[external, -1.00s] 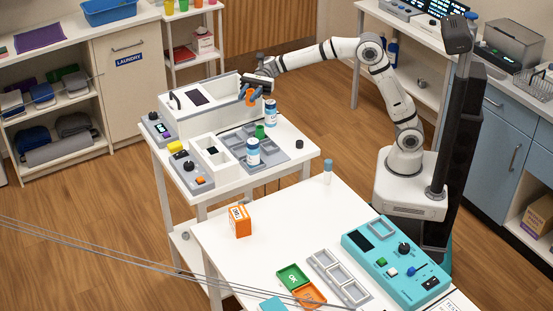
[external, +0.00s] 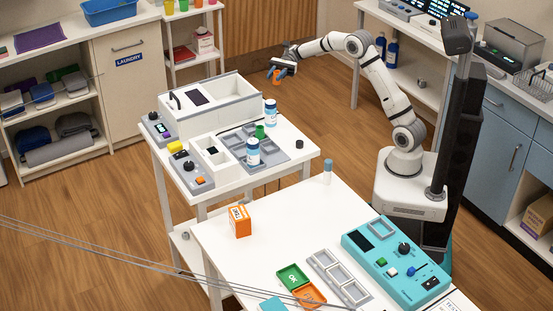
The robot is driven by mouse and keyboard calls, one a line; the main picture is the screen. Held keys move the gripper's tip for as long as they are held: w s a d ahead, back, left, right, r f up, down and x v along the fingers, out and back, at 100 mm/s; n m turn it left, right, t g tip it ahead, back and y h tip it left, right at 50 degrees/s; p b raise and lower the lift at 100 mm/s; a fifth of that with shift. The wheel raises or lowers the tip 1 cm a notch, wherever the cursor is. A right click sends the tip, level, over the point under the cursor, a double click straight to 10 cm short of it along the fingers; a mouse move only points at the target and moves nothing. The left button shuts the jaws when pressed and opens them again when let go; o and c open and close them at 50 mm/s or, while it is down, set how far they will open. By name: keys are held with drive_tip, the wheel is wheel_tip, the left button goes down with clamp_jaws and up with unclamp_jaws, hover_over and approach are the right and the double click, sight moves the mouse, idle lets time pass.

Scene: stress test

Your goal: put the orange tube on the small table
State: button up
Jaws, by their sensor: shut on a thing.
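My gripper (external: 280,71) is in the air beyond the back right corner of the white cart-like table (external: 303,133). It is shut on the small orange tube (external: 277,75), which shows below the wrist beside the blue fingertips. The tube is clear of any surface, and the fingers hide part of it. Which piece of furniture is the small table I cannot tell for sure. A narrow white stand (external: 193,66) with shelves is at the back, left of my gripper.
The cart-like table holds a white box (external: 213,112), a grey tray (external: 284,150) and blue-capped bottles (external: 253,153). A larger white table (external: 275,246) in front holds an orange box (external: 240,221) and a teal panel (external: 398,262). Open wooden floor lies behind my gripper.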

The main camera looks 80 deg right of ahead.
drive_tip(key=s+a+f+m+t+h, duration=0.1)
drive_tip(key=s+a+f+m+t, duration=0.15)
drive_tip(key=f, duration=0.55)
drive_tip(key=s+a+f+m+t+h, duration=0.15)
drive_tip(key=a+f, duration=0.25)
drive_tip(key=f, duration=0.4)
drive_tip(key=s+a+f+m+t+h, duration=0.1)
drive_tip(key=s+a+f+t, duration=0.15)
drive_tip(key=f, duration=0.55)
wheel_tip(320, 180, up, 11)
drive_tip(key=m+t+h+p, duration=0.5)
drive_tip(key=t+p, duration=0.1)
drive_tip(key=p, duration=1)
drive_tip(key=shift+w+a+f, duration=0.2)
drive_tip(key=shift+w+a, duration=0.05)
drive_tip(key=shift+w, duration=0.1)
drive_tip(key=shift+h, duration=0.45)
